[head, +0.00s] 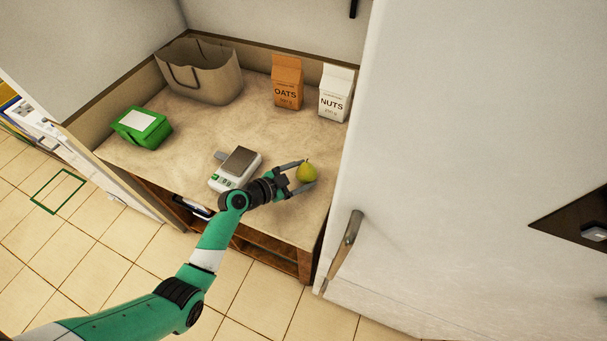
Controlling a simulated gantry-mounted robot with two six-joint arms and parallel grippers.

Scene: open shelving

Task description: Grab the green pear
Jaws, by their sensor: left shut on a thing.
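The green pear (307,173) is on the right part of the beige shelf top, close to the white door panel. My left gripper (303,176) reaches it from the left, with one finger behind the pear and one in front. It is shut on the pear. I cannot tell whether the pear is resting on the shelf or slightly raised. My right gripper is not in view.
A kitchen scale (235,168) stands just left of my gripper. An oats box (287,82) and a nuts box (335,92) stand at the back. A grey bag (205,80) and a green container (141,138) are on the left. A door handle (346,240) juts out at right.

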